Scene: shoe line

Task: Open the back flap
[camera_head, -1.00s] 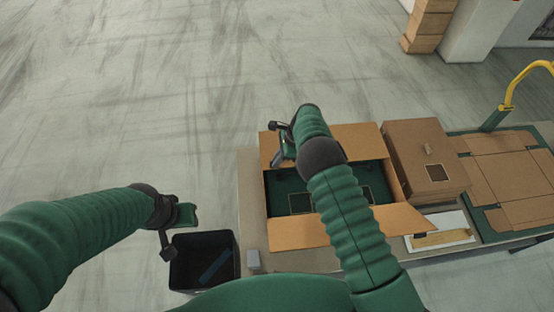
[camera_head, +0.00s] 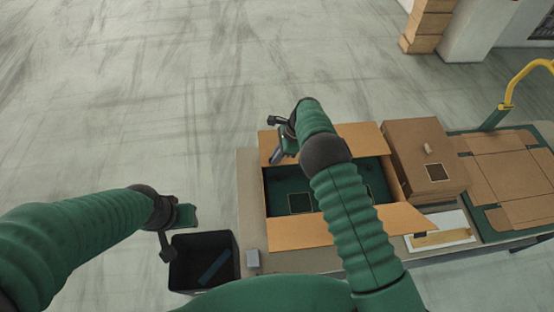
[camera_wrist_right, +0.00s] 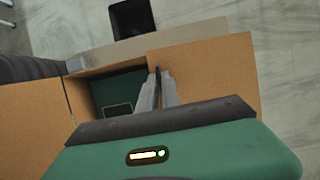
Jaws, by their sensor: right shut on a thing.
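The open brown carton (camera_head: 300,233) stands on the table, with its dark green inside showing. Its back flap (camera_head: 362,136) is folded outward, away from me; it also shows at the right in the right wrist view (camera_wrist_right: 215,75). My right gripper (camera_head: 277,158) is at the left part of the back flap. In the right wrist view its fingers (camera_wrist_right: 157,88) are shut at the flap's inner edge; the exact contact is partly hidden. My right arm covers part of the carton. My left gripper (camera_head: 180,222) hangs above the dark bin, its jaws unclear.
The dark bin (camera_head: 232,262) stands left of the table (camera_head: 250,205). A closed brown box (camera_head: 418,150) is right of the carton. Flat cardboard (camera_head: 510,175) lies farther right by a yellow curved rail (camera_head: 522,78).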

